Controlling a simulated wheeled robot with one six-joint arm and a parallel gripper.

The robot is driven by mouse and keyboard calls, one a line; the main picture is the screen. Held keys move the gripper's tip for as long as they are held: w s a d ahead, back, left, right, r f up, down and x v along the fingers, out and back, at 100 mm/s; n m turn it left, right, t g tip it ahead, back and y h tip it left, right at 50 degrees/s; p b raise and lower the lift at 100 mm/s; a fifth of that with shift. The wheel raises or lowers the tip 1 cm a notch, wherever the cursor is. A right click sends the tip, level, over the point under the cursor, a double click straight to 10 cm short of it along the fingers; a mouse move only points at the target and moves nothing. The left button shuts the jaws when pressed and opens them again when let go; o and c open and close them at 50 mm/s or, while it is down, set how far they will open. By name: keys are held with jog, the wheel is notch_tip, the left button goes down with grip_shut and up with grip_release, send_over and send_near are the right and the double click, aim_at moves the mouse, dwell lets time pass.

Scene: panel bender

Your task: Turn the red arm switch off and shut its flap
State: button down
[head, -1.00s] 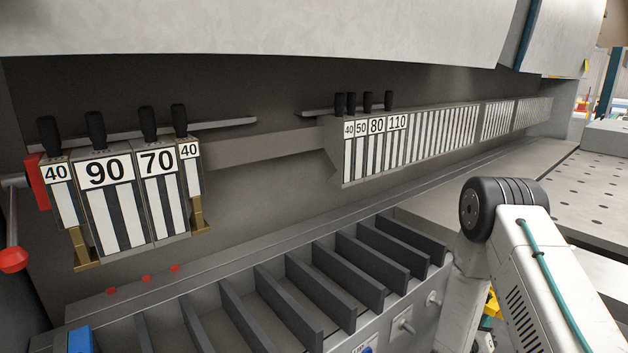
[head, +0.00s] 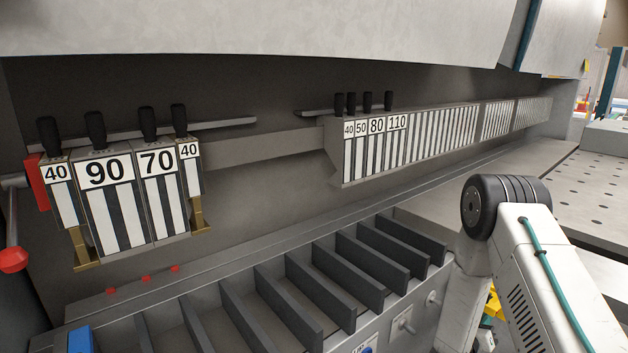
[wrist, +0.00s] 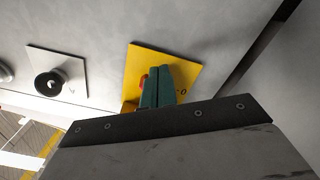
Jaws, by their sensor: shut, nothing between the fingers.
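In the wrist view a yellow plate (wrist: 172,62) sits on a light grey panel. A small red part (wrist: 144,82), which looks like the red arm switch, shows at the left edge of my gripper (wrist: 158,84). My gripper's teal fingers are together with nothing between them, in front of the plate, and hide most of the switch. I cannot tell whether the fingers touch it. A mark like an O shows right of the fingers. An amber piece (wrist: 130,106) shows low left of them; I cannot tell whether it is the flap. The switch's position is not clear.
A black round knob (wrist: 48,84) on a pale plate lies left of the yellow plate. A dark gap runs down the panel's right side. In the head view, numbered tools (head: 105,171) hang above a slotted rack (head: 300,270), left of my arm.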

jog(key=shift+r, duration=0.3)
jog(key=shift+s+d+r, duration=0.15)
jog(key=shift+s+d, duration=0.1)
jog(key=shift+s, duration=0.05)
dwell(0.8)
jog(key=shift+s+d+r, duration=0.2)
jog(key=shift+s, duration=0.1)
jog(key=shift+s+d+r, duration=0.1)
jog(key=shift+r, duration=0.05)
jog(key=shift+s+d+f, duration=0.1)
jog(key=shift+s+f, duration=0.15)
jog(key=shift+f, duration=0.05)
jog(key=shift+v, duration=2.95)
jog(key=shift+f, duration=0.1)
